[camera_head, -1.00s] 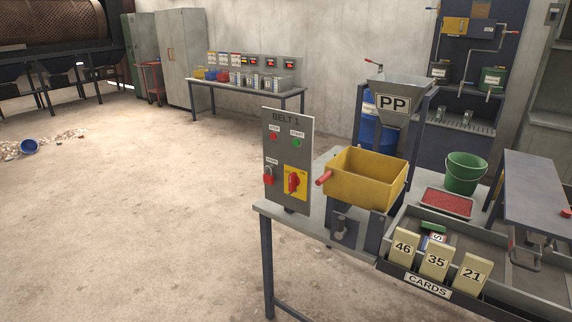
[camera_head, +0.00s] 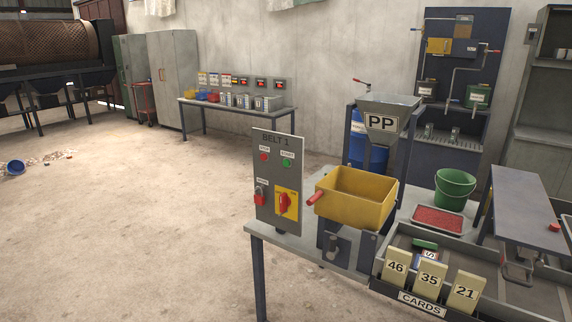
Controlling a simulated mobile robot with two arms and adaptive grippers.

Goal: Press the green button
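The green button (camera_head: 287,163) sits at the upper right of an upright grey panel (camera_head: 278,205) marked "BELT 1", under a small label that seems to read "START". A red button (camera_head: 264,157) is to its left. Below them are a red padlock (camera_head: 260,196) and a red rotary switch (camera_head: 284,203) on a yellow plate. The panel stands at the left end of a grey table (camera_head: 262,236). Neither of my grippers is in view.
A yellow bin (camera_head: 354,197) with a red handle is right of the panel. A "PP" hopper (camera_head: 388,109), a green bucket (camera_head: 454,188) and a card rack (camera_head: 421,304) are further right. The floor (camera_head: 130,230) left of the table is clear, apart from a tipped blue bucket (camera_head: 15,168) and scraps.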

